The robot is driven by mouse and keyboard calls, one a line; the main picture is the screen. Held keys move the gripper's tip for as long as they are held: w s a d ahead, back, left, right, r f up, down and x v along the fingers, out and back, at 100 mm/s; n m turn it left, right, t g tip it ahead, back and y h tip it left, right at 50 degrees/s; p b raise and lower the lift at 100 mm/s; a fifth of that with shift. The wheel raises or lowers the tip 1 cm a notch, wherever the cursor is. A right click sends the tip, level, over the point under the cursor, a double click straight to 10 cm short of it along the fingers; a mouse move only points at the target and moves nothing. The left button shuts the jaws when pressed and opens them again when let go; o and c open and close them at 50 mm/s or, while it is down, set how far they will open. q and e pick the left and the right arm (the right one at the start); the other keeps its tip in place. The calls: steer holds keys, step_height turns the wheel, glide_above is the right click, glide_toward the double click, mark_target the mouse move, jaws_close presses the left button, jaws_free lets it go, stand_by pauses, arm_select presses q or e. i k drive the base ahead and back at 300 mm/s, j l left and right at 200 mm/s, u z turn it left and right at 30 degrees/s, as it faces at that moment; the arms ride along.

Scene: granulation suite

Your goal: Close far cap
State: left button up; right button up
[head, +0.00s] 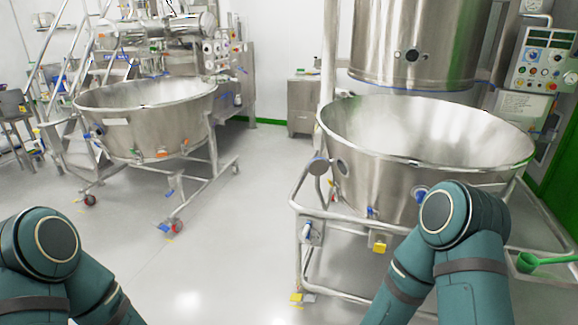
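A round grey cap-like disc (318,166) stands at the left side of the near steel bowl (390,185), beside a small round port (343,166) in the bowl wall. The disc looks apart from the port. A blue-rimmed round fitting (421,194) is on the bowl's front, partly hidden by my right arm. I cannot tell which of these is the far cap. Both my teal arms show only as bent links at the lower left and lower right. Neither gripper is in view.
The near bowl's wheeled steel frame (300,262) has a yellow pedal at floor level. A second wheeled bowl (150,110) stands at the back left. A steel column hangs above the near bowl, with a control panel (541,58) right. A green scoop (530,262) lies lower right. The floor between bowls is clear.

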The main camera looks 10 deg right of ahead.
mark_target(318, 167)
steer(key=i+u, duration=0.4)
steer(key=i, duration=3.75)
steer(key=i+z, duration=0.45)
steer(key=i+j+z, duration=0.25)
steer(key=z, duration=3.05)
steer(key=i+j+u, duration=0.1)
steer(key=i+j, duration=0.05)
